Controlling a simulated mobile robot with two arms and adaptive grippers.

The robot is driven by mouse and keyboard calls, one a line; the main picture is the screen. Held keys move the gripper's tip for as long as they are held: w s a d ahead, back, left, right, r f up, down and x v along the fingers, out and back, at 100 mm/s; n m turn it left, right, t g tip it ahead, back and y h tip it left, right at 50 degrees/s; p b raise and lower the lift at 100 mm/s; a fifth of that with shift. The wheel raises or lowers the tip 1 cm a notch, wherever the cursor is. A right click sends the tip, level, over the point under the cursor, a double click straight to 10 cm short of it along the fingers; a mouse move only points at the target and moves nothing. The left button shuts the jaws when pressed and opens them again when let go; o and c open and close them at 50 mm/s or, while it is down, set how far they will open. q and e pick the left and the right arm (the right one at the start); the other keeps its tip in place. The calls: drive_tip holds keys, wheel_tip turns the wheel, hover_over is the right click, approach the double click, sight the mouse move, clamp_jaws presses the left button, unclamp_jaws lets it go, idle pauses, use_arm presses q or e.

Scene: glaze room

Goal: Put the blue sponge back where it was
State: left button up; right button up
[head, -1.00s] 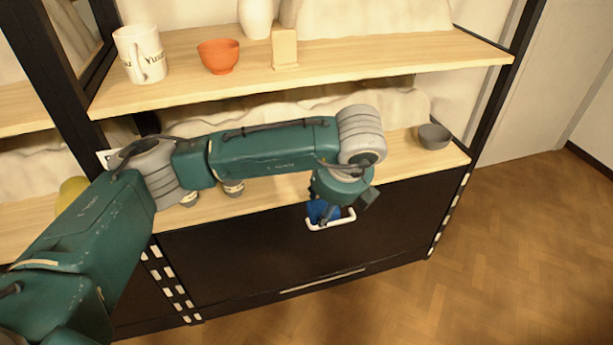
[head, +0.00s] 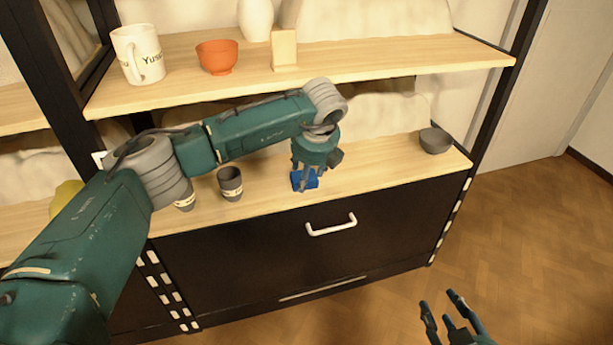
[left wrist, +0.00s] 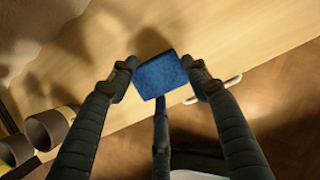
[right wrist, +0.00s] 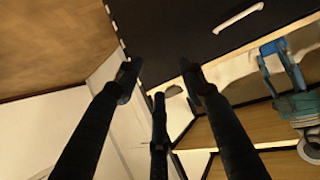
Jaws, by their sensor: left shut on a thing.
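The blue sponge (head: 303,181) is held between the fingers of my left gripper (head: 306,178), over the front part of the lower shelf board (head: 375,166). In the left wrist view the sponge (left wrist: 160,74) sits tilted between the fingertips, which press on its two sides. I cannot tell for sure whether its underside touches the board. My right gripper (head: 443,305) is low at the bottom right of the head view, in front of the cabinet. Its fingers are apart and nothing is between them in the right wrist view (right wrist: 165,85).
Two grey cups (head: 230,184) (head: 185,198) stand left of the sponge. A grey bowl (head: 434,141) stands at the right end. The upper shelf (head: 390,62) holds a mug (head: 138,55) and an orange bowl (head: 217,57). A white handle (head: 331,226) juts from the dark drawer front below.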

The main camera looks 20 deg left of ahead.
use_arm(q)
drive_tip(key=shift+s+f, duration=0.1)
drive_tip(key=shift+f, duration=0.1)
drive_tip(key=o, duration=1)
drive_tip(key=shift+f, duration=0.15)
use_arm(e)
drive_tip(key=shift+w+a+r, duration=0.1)
drive_tip(key=shift+w+r, duration=0.15)
drive_tip(key=shift+r, duration=0.05)
